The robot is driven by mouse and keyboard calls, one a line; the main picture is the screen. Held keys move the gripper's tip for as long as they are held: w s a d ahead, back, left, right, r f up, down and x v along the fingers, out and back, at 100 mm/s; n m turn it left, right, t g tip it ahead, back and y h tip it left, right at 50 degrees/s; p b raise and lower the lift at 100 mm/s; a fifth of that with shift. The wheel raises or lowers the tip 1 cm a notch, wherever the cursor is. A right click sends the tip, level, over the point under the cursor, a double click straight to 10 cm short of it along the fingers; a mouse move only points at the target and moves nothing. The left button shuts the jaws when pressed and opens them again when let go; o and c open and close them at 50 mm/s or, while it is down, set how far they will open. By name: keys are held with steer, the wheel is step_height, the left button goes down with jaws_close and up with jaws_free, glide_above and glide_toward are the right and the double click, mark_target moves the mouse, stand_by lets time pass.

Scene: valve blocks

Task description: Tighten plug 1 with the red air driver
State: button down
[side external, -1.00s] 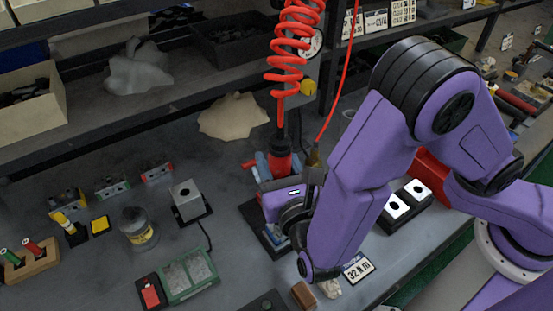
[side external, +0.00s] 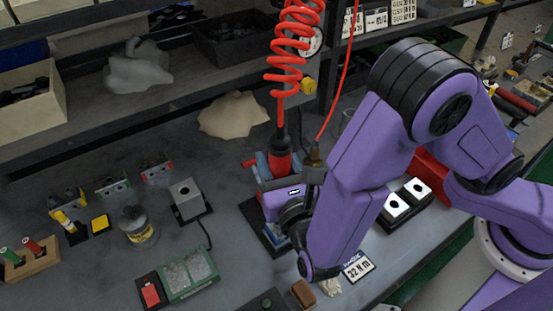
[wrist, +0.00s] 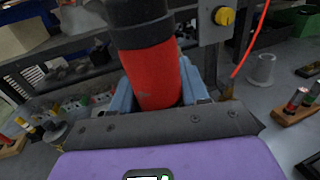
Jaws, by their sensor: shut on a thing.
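The red air driver (side external: 279,164) is upright, with its black top on a red coiled hose (side external: 287,70). In the wrist view its red body (wrist: 153,75) stands between the blue fingers of my gripper (wrist: 158,92), which is shut on it. In the side view my gripper (side external: 270,166) is partly behind my wrist. A black base (side external: 251,214) lies below it; the driver's lower end and whatever is under it are hidden. A grey block (side external: 187,197) stands on a black plate to the left. I cannot tell which part is plug 1.
A black holder with two white blocks (side external: 397,208) and a "32 N m" sign (side external: 357,266) are to the right. A jar (side external: 137,226), a green tray (side external: 188,273) and small colour-marked blocks (side external: 112,184) are left. A shelf (side external: 150,110) runs behind. A thin red hose (side external: 345,75) hangs nearby.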

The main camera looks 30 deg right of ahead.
mark_target(277, 142)
steer(key=shift+f, duration=1.4)
stand_by(2.1)
steer(key=shift+r, duration=0.1)
steer(key=shift+r, duration=3.85)
